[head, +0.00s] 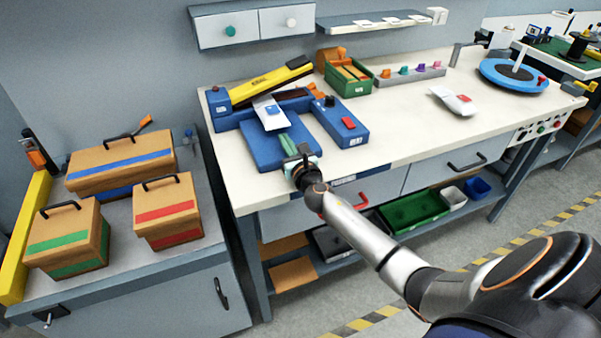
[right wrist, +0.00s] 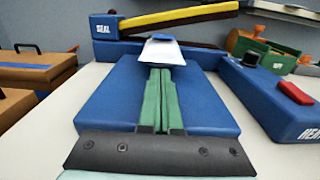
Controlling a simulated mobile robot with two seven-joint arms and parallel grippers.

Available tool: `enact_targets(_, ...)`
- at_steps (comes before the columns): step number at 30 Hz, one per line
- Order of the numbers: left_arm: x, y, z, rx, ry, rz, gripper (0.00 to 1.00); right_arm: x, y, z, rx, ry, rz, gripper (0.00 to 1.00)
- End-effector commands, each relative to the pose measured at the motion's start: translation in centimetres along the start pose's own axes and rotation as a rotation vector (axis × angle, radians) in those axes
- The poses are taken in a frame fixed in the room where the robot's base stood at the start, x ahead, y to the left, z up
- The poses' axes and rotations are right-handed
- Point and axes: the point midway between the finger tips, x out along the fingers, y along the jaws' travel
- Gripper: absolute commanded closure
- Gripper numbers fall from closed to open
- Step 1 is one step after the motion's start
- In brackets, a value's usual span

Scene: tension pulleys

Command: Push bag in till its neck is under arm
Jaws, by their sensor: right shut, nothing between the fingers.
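The bag (head: 268,113), a white pouch with a blue patch, lies at the back of the blue sealer platform (head: 262,150), at the foot of the sealer. The yellow sealer arm (head: 268,82) is raised at a slant above and behind it. My right gripper (head: 283,133) is shut and empty, its green fingers together over the platform and pointing at the bag. In the right wrist view the fingertips (right wrist: 158,70) meet the near edge of the bag (right wrist: 162,52); I cannot tell whether they touch. The bag's far end is hard to see. My left gripper is not in view.
A blue control box (head: 340,122) with a red button stands just right of the platform. A green bin (head: 347,76) stands behind it. Another white packet (head: 454,101) lies to the right on the white bench. The bench's middle is clear.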

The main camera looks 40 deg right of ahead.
Motion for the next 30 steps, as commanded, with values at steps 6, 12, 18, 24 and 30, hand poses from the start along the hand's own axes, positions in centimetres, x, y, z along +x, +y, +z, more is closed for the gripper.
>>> enact_targets(6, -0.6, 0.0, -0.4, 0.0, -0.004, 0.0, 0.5, -3.0, -0.2, 0.0, -0.001, 0.003, 0.003, 1.0)
enact_targets(12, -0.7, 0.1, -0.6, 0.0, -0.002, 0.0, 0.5, -6.7, -0.2, -0.1, -0.001, 0.002, 0.003, 1.0)
enact_targets(18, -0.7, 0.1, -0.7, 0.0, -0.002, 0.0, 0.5, -9.1, -0.2, -0.1, 0.001, 0.001, 0.002, 1.0)
enact_targets(24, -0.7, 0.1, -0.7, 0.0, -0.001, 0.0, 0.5, -10.0, -0.3, 0.0, 0.001, 0.0, 0.0, 1.0)
enact_targets(30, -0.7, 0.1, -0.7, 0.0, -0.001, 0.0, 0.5, -10.2, -0.3, 0.0, 0.027, 0.003, -0.007, 1.0)
